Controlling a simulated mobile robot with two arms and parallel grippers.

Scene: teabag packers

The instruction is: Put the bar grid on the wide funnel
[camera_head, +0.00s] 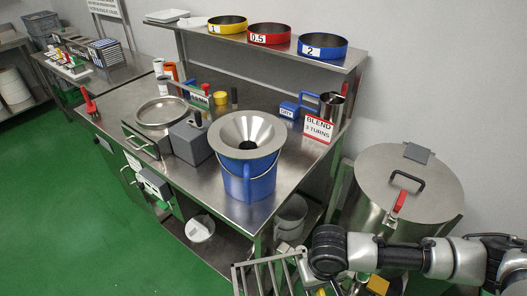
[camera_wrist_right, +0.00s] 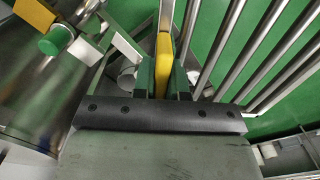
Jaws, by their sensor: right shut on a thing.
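The wide funnel (camera_head: 265,130) is a steel cone sitting mouth up in a blue bucket (camera_head: 262,186) near the front corner of the steel bench. The bar grid (camera_head: 271,262) is a metal frame with parallel bars, low at the bottom edge of the head view, in front of the bench and below the funnel. In the right wrist view its bars (camera_wrist_right: 225,45) run up and to the right. My right gripper (camera_wrist_right: 163,88) is shut on the grid's yellow grip (camera_wrist_right: 163,62). My left gripper is in neither view.
A lidded steel drum (camera_head: 440,185) with a red-handled tool stands right of the bench. A sieve pan (camera_head: 161,111) and a grey box (camera_head: 188,143) are left of the funnel. A "BLEND" sign (camera_head: 319,128) stands to its right. A shelf above holds coloured rings.

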